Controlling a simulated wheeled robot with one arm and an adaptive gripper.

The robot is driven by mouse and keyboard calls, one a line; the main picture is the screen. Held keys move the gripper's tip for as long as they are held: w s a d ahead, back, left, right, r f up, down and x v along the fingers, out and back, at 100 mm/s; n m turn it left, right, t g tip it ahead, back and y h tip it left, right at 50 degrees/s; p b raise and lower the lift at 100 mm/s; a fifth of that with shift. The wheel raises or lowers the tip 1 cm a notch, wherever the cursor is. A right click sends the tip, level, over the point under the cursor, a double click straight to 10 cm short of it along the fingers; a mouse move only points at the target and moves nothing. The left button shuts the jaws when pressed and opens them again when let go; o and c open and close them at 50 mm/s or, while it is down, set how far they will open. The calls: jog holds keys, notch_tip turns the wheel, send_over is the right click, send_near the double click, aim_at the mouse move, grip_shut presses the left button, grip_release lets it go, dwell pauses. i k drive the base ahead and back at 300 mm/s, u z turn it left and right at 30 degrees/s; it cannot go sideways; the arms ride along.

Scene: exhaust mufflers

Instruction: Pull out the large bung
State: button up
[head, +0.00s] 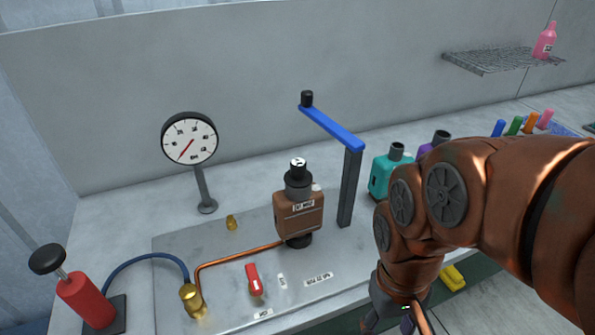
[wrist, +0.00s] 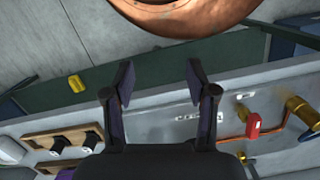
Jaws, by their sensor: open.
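A brown muffler block (head: 298,215) with a label stands on the grey plate in the head view. A black stepped plug (head: 298,176) with a white-marked top sits upright in it; I cannot tell whether this is the large bung. In the wrist view, two black bung-like pieces, one (wrist: 60,145) left and one (wrist: 91,140) right, sit on a wooden holder (wrist: 38,141) at lower left. My gripper (wrist: 160,82) is open and empty between its fingers, over the bench front, apart from these pieces. In the head view my arm mostly hides it at the bottom edge.
A blue crank arm on a dark post (head: 350,188) stands right of the muffler. A gauge (head: 190,145), red pump (head: 85,300), copper pipe (head: 238,253) and red-handled valve (head: 254,278) are nearby. A teal block (head: 381,177) stands behind my arm. A yellow piece (wrist: 76,84) lies beyond the bench edge.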

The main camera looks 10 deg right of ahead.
aim_at(298, 177)
jog(key=z, duration=1.9)
jog(key=k, duration=1.35)
jog(key=u, duration=1.9)
jog(key=i, duration=0.5)
